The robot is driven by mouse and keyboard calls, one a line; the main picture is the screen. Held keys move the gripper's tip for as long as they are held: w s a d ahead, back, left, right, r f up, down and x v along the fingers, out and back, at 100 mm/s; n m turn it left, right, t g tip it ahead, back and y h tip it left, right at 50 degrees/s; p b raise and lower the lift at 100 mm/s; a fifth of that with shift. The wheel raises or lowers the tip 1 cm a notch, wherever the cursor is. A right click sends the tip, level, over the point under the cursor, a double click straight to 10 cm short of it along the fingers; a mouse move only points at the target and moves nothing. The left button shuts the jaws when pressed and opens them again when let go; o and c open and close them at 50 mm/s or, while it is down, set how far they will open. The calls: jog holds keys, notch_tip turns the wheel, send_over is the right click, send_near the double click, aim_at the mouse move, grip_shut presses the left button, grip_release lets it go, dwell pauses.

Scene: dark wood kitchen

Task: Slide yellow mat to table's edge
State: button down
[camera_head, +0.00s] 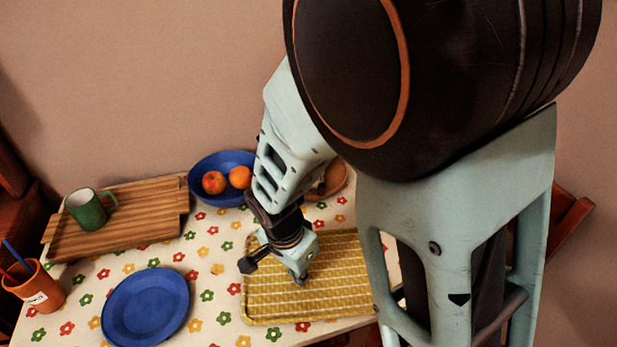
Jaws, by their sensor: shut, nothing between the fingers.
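The yellow mat (275,301) is a woven-looking rectangle that lies flat on the table at the right, close to the table's near edge. My gripper (300,279) is shut and empty, pointing down over the upper middle of the mat. Its fingertips look at or just above the mat's surface; I cannot tell whether they touch. My arm hides part of the mat's right side. The table (222,254) has a white cloth with coloured flowers.
A blue plate (146,307) lies left of the mat. A wooden board (120,236) carries a green mug (86,211). An orange cup (38,289) with pens is at far left. A brown dish (334,179) is partly hidden by my arm.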

aim_at(314, 270)
jog(key=w+d, duration=0.1)
jog(key=w, duration=0.1)
jog(key=w+d, duration=0.2)
jog(key=shift+w+d, duration=0.15)
jog(key=shift+d, duration=0.15)
jog(key=shift+f, duration=0.6)
jog(key=shift+a+f+b, duration=0.1)
jog(key=shift+f+b, duration=0.1)
jog(key=shift+b, duration=0.25)
jog(key=shift+s, duration=0.2)
jog(key=shift+s+a, duration=0.15)
jog(key=shift+s, duration=0.05)
jog(key=shift+s+a+f, duration=0.1)
jog(key=shift+s+a, duration=0.65)
jog(key=shift+s, duration=0.3)
